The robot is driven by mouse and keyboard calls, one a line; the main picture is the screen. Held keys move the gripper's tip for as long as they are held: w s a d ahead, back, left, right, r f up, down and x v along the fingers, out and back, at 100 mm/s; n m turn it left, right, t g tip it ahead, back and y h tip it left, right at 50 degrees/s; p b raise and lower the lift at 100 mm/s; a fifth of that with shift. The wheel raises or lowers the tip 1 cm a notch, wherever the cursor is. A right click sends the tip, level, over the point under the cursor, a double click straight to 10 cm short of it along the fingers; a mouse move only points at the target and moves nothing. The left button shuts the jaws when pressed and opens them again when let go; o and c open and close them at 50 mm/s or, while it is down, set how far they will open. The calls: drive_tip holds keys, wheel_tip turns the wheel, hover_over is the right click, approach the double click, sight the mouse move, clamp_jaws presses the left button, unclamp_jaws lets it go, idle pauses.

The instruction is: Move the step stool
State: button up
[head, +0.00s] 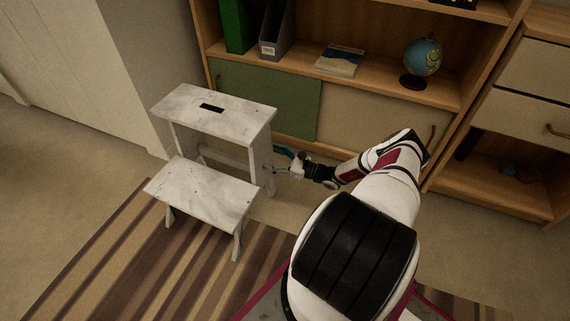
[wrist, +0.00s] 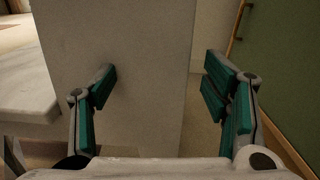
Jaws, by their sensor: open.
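The step stool (head: 214,113) is worn white wood with two steps and a dark slot in the top step. It stands upright on the floor, its lower step (head: 204,192) towards me. My gripper (head: 277,160) is at the stool's right side, at the height between the two steps. In the wrist view my gripper (wrist: 160,90) is open, with green-padded fingers. A pale side panel of the stool (wrist: 120,60) fills the space ahead, behind the left finger and partly between the fingers. The right finger is beyond the panel's right edge. I cannot tell whether any finger touches it.
A wooden shelf unit (head: 385,88) with green and cream sliding doors stands close behind the stool and gripper. It holds a globe (head: 423,56), a book and files. A striped rug (head: 110,255) lies in front and partly under the stool. A white panel stands behind left.

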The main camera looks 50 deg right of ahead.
drive_tip(key=shift+x, duration=1.1)
drive_tip(key=shift+c, duration=0.4)
clamp_jaws()
